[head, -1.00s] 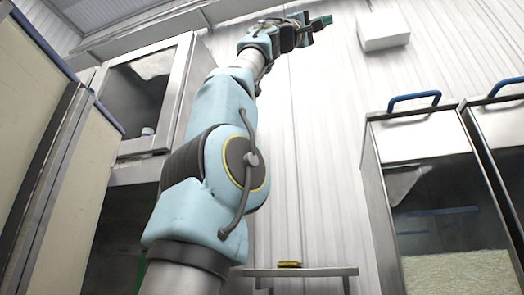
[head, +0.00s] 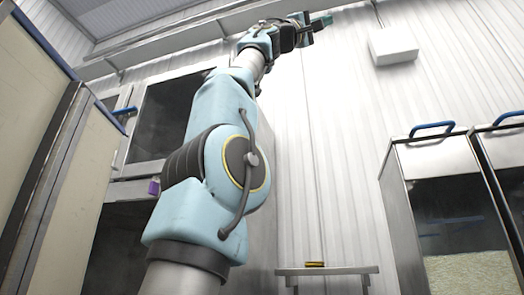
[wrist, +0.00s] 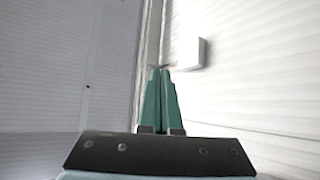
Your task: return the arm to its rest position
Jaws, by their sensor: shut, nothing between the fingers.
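My arm (head: 222,150) rises from the bottom of the head view and is raised high, with its upper links leaning to the right. My gripper (head: 325,20) is at the top of the head view, pointing right, high against the white wall. In the wrist view my gripper (wrist: 160,72) shows two green fingers side by side, shut and empty. Nothing touches the fingers.
A white box (head: 393,45) is on the wall right of my gripper. Steel bins with blue handles (head: 432,129) stand at right, one holding pale grain. A small table (head: 330,271) carries a yellowish item (head: 315,264). A cabinet (head: 165,110) stands behind my arm.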

